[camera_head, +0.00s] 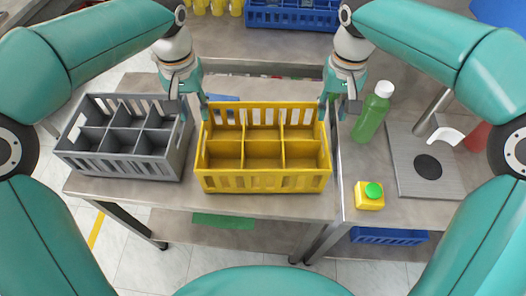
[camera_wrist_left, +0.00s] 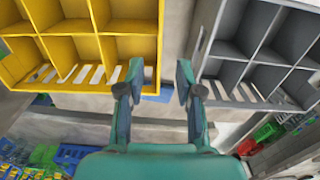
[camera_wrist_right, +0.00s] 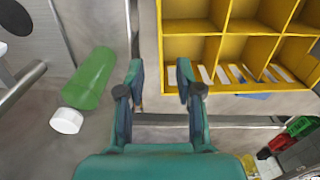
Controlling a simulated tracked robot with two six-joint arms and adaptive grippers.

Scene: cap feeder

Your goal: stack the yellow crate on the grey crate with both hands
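The yellow crate (camera_head: 262,183) stands upright and empty on the table, its compartments open to the top. The grey crate (camera_head: 118,167) stands to its left, also empty, with a narrow gap between them. My left gripper (camera_head: 188,108) is open and empty at the yellow crate's far left corner; in the left wrist view its fingers (camera_wrist_left: 160,78) appear either side of the crate's end wall line. My right gripper (camera_head: 339,108) is open and empty at the far right corner, and the right wrist view shows its fingers (camera_wrist_right: 160,78) likewise. Fingertip height against the rim is unclear.
Right of the yellow crate are a green bottle (camera_head: 371,116), a small yellow container with a green cap (camera_head: 369,195) and a grey plate with a dark disc (camera_head: 424,160). Blue crates stand behind (camera_head: 290,15) and below right (camera_head: 388,236).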

